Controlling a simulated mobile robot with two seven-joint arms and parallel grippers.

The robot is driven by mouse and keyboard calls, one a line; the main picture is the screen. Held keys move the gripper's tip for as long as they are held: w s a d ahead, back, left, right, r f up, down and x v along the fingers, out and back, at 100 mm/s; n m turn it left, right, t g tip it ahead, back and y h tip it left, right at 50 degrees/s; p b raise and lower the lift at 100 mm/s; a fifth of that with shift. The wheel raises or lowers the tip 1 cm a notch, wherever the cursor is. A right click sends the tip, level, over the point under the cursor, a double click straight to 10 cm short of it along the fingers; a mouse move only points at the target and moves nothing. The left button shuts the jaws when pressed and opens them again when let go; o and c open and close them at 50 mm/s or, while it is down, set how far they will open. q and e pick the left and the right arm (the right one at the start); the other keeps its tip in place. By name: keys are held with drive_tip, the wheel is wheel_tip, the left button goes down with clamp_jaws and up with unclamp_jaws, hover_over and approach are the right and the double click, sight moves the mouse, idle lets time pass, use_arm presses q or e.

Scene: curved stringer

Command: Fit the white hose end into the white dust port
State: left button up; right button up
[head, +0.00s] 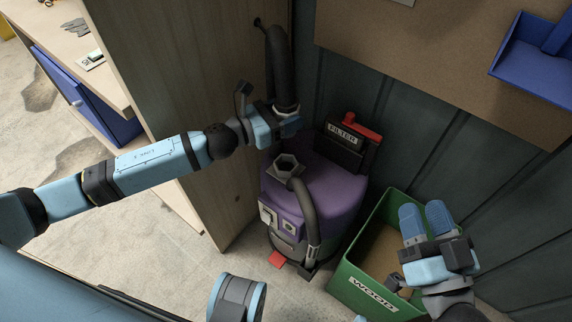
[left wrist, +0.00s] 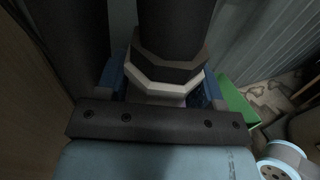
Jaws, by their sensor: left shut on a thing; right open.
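A thick dark hose (head: 281,72) comes down from a hole in the wooden panel. My left gripper (head: 288,122) is shut around its lower end, above the back of a purple machine. In the left wrist view the hose (left wrist: 175,30) widens into a dark and white faceted hose end (left wrist: 165,82) between the blue fingers; its tip is hidden. My right gripper (head: 427,217) is open and empty over the green crate.
The purple machine (head: 335,190) carries a black FILTER box with a red part (head: 350,137) and a second dark hose (head: 309,220) at its front. A green WOOD crate (head: 352,285) stands to its right. The wooden panel (head: 190,90) closes off the left.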

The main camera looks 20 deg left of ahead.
use_arm(q)
drive_tip(key=shift+f+b, duration=3.15)
drive_tip(key=shift+f, duration=4.55)
use_arm(e)
wheel_tip(320, 180, down, 9)
drive_tip(key=a+n+g, duration=0.1)
drive_tip(key=g, duration=0.2)
drive_tip(key=shift+g, duration=0.4)
drive_tip(key=shift+w+f, duration=0.1)
drive_tip(key=shift+f, duration=0.05)
use_arm(q)
drive_tip(key=shift+f, duration=0.2)
drive_tip(key=o, duration=1)
use_arm(e)
drive_tip(key=shift+w, duration=0.1)
